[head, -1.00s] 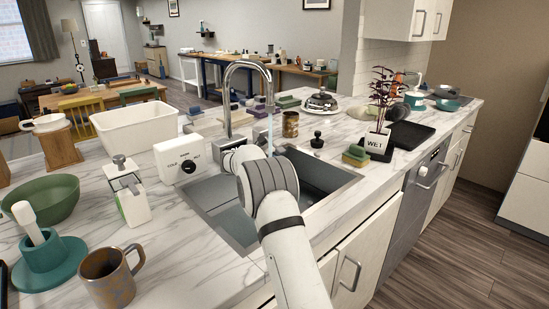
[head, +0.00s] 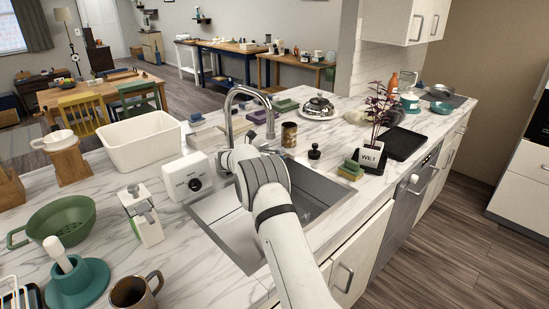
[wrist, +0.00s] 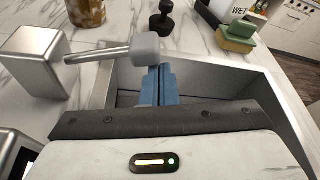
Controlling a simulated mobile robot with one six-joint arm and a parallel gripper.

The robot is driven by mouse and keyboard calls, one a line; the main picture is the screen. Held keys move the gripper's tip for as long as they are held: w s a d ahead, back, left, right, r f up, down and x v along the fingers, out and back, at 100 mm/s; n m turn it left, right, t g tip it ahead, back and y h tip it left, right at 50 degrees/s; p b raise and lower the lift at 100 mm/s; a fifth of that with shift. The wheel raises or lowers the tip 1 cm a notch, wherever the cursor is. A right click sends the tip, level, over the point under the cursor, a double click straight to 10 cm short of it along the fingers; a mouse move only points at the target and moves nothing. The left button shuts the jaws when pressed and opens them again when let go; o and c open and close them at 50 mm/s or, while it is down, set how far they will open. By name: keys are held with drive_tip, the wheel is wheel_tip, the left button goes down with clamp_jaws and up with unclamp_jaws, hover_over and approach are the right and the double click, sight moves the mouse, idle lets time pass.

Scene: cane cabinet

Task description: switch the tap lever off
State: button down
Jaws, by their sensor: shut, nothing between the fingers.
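The tap (head: 229,125) is a tall chrome gooseneck behind the sink (head: 310,213). In the wrist view its lever (wrist: 100,53) is a thin metal rod running right from a square silver block (wrist: 35,62) to a grey end knob (wrist: 145,47). My gripper (wrist: 160,72) is shut and empty. Its blue fingertips are right beside the knob, on its near side in the picture; I cannot tell whether they touch. In the head view my wrist hides the fingers and most of the lever area. I cannot make out running water now.
A white box with a black dial (head: 188,178) stands left of the sink, near a soap dispenser (head: 142,215). A white tub (head: 140,141) is behind. A patterned canister (head: 289,134), a dark stopper (head: 314,152), sponges (head: 351,170) and a potted plant (head: 371,158) stand behind and right.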

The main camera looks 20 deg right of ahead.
drive_tip(key=shift+w+a+r, duration=0.1)
drive_tip(key=shift+r, duration=0.3)
idle(0.3)
drive_tip(key=p+v, duration=0.2)
drive_tip(key=v, duration=0.8)
drive_tip(key=shift+w+f+p, duration=0.15)
drive_tip(key=shift+p, duration=0.2)
